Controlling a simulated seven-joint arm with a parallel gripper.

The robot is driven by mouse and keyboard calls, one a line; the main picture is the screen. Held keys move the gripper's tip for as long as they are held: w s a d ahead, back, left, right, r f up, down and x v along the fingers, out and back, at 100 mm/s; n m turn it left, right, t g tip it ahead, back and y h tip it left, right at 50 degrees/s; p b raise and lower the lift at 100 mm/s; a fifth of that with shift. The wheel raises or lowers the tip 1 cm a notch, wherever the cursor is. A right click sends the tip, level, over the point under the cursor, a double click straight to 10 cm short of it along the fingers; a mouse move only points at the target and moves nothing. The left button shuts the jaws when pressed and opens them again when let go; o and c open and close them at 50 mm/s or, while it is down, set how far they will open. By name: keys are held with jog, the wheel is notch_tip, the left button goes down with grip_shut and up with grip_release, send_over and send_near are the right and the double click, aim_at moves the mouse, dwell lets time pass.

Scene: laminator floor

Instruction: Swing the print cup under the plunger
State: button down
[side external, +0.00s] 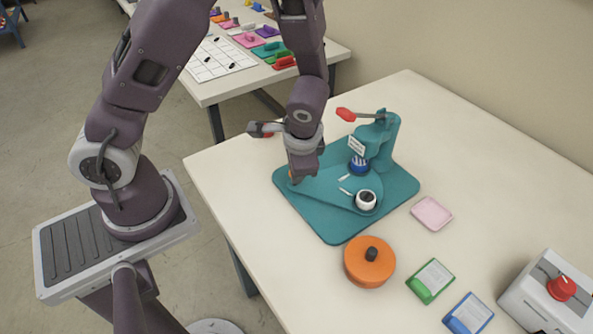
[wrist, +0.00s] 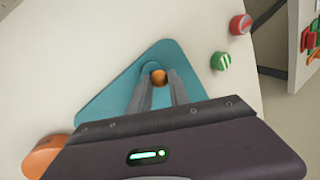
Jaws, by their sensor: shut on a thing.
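The teal press (side external: 405,186) stands on the table, with an upright post and a red-handled lever (side external: 346,114) at its back. A blue part (side external: 359,167) with a white label above sits below the post's head, seemingly the plunger. The white print cup (side external: 366,200) with a dark centre sits at the front end of the teal swing plate (side external: 325,190), apart from the blue part and nearer the camera. My gripper (side external: 296,179) is low at the plate's left end. In the wrist view its fingers (wrist: 160,88) are shut on an orange knob (wrist: 160,77). Cup and plunger are hidden there.
An orange round lidded pot (side external: 369,262) stands close in front of the press. A pink tray (side external: 431,213) lies to its right. Green (side external: 430,281) and blue (side external: 468,314) boxes and a red-button box (side external: 548,295) stand at the front right. The table's back right is clear.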

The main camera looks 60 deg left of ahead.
jog(key=shift+w+a+m, duration=0.2)
jog(key=shift+a+m, duration=0.05)
jog(key=shift+m, duration=0.05)
jog(key=shift+w+a, duration=0.1)
dwell(0.5)
jog(key=c, duration=1.2)
grip_release()
jog(key=shift+c, duration=0.2)
jog(key=v, duration=0.7)
jog(key=shift+r, duration=0.1)
jog(key=s+d+r+n+t+h, duration=0.1)
jog(key=s+r+n+t+h, duration=0.2)
jog(key=s+r, duration=1.2)
notch_tip(320, 180, up, 2)
jog(key=shift+s+d+r+n+t+h, duration=0.1)
jog(key=shift+s+d+n+t+h, duration=0.3)
jog(key=shift+n, duration=0.7)
